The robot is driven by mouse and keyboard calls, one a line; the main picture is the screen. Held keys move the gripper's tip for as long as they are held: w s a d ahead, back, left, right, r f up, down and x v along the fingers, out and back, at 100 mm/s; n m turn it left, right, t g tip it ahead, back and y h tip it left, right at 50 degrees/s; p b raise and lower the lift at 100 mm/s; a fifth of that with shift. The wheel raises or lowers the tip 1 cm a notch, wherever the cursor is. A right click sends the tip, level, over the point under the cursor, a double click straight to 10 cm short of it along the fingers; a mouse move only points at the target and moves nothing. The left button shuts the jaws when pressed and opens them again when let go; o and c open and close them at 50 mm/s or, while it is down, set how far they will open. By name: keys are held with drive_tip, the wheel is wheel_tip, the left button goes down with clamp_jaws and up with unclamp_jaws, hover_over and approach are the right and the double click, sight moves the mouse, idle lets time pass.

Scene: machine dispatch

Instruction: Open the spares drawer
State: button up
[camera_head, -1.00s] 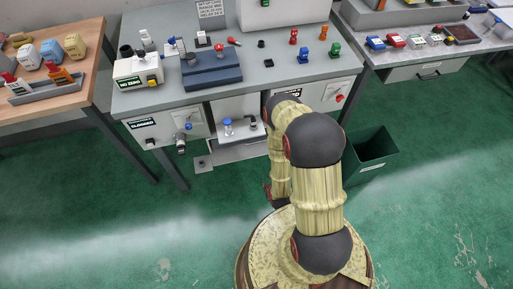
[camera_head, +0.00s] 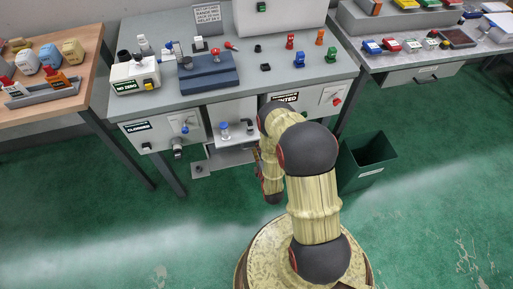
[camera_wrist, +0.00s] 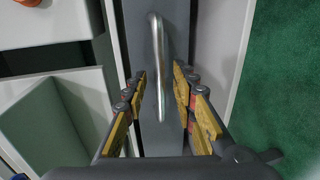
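My gripper (camera_wrist: 160,108) is open in the wrist view, its yellow-padded fingers on either side of a silver bar handle (camera_wrist: 158,65). The handle is on a dark grey panel (camera_wrist: 180,18) between pale edges. The fingers look apart from the handle, though depth is hard to judge. A pale drawer front with a dark handle (camera_head: 426,77) shows under the right table. No label names the spares drawer, so I cannot tell which front it is.
The grey middle table (camera_head: 150,104) carries a blue-grey block (camera_head: 210,78) and several small coloured parts. White panels stand below it. A dark green bin (camera_head: 352,168) stands right of my arm. A wooden table (camera_head: 92,70) is at left. Green floor is clear in front.

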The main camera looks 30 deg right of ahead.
drive_tip(key=shift+x, duration=0.8)
drive_tip(key=c, duration=0.3)
drive_tip(key=c, duration=0.4)
clamp_jaws()
